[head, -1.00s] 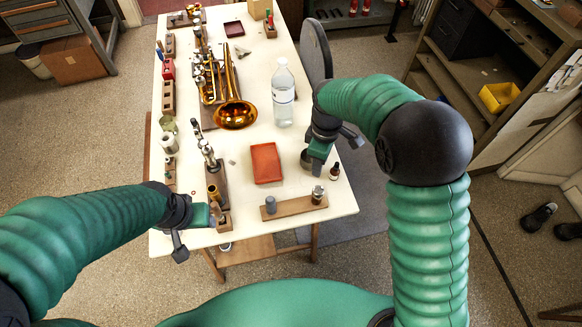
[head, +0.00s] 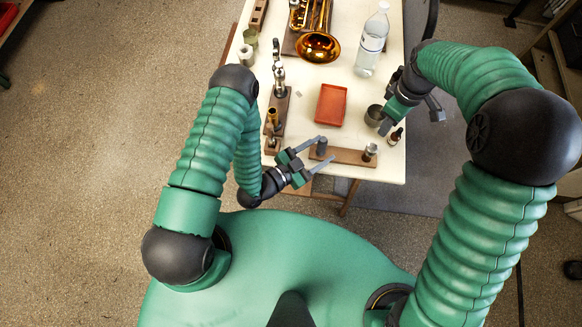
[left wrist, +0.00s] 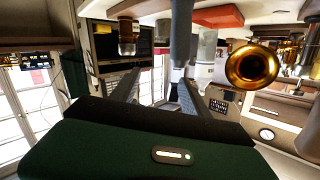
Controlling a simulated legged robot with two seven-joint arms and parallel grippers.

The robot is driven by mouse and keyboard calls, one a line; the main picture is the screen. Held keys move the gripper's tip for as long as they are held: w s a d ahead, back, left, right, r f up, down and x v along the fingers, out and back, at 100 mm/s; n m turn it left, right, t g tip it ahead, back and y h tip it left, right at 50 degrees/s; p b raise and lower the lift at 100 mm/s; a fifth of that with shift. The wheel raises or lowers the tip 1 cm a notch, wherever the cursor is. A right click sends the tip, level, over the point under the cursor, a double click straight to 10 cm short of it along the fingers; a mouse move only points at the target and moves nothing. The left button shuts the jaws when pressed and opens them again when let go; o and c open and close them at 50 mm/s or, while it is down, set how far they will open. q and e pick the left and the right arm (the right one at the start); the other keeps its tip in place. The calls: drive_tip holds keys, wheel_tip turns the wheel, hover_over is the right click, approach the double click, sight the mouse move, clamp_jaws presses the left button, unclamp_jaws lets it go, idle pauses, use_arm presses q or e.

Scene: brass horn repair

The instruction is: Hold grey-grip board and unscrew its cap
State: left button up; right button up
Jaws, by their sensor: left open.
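The wooden board (head: 345,157) lies at the table's near edge. A grey cylindrical grip (head: 321,146) stands near its left end and a small metal piece with a cap (head: 370,152) near its right end. My left gripper (head: 326,150) is open, its fingers pointing at the board's left end by the grey grip. In the left wrist view, which looks upside down, the grey grip (left wrist: 180,38) shows beyond the fingertips, close to the right finger, and the capped piece (left wrist: 127,36) to the left. My right gripper (head: 385,125) hangs by a metal cup; its finger gap is unclear.
A red tray (head: 331,105) lies behind the board. The metal cup (head: 373,115) and a small dark bottle (head: 396,136) stand to its right. A clear bottle (head: 372,42) and brass horn (head: 318,46) are further back. A wooden stand with tools (head: 276,118) is at left.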

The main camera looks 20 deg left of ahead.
use_arm(q)
drive_tip(key=s+a+f+n+t, duration=0.2)
drive_tip(key=s+a+f+n, duration=0.2)
drive_tip(key=s+a+f, duration=0.3)
drive_tip(key=shift+y, duration=0.3)
drive_tip(key=x, duration=0.6)
drive_tip(key=r+x, duration=0.1)
drive_tip(key=x, duration=0.9)
drive_tip(key=shift+w+a, duration=0.25)
drive_tip(key=shift+w+d, duration=0.1)
drive_tip(key=shift+w, duration=0.1)
drive_tip(key=shift+d, duration=0.3)
drive_tip(key=shift+c, duration=0.3)
drive_tip(key=c, duration=0.5)
drive_tip(key=shift+a, duration=0.15)
clamp_jaws()
use_arm(e)
drive_tip(key=shift+w+a, duration=0.1)
drive_tip(key=shift+a, duration=0.3)
drive_tip(key=o, duration=0.5)
drive_tip(key=shift+d+f, duration=0.1)
drive_tip(key=n+y, duration=0.5)
drive_tip(key=n, duration=0.2)
approach(373, 148)
drive_tip(key=shift+g+h, duration=0.3)
drive_tip(key=x, duration=0.9)
drive_tip(key=shift+w+a, duration=0.25)
drive_tip(key=shift+w, duration=0.05)
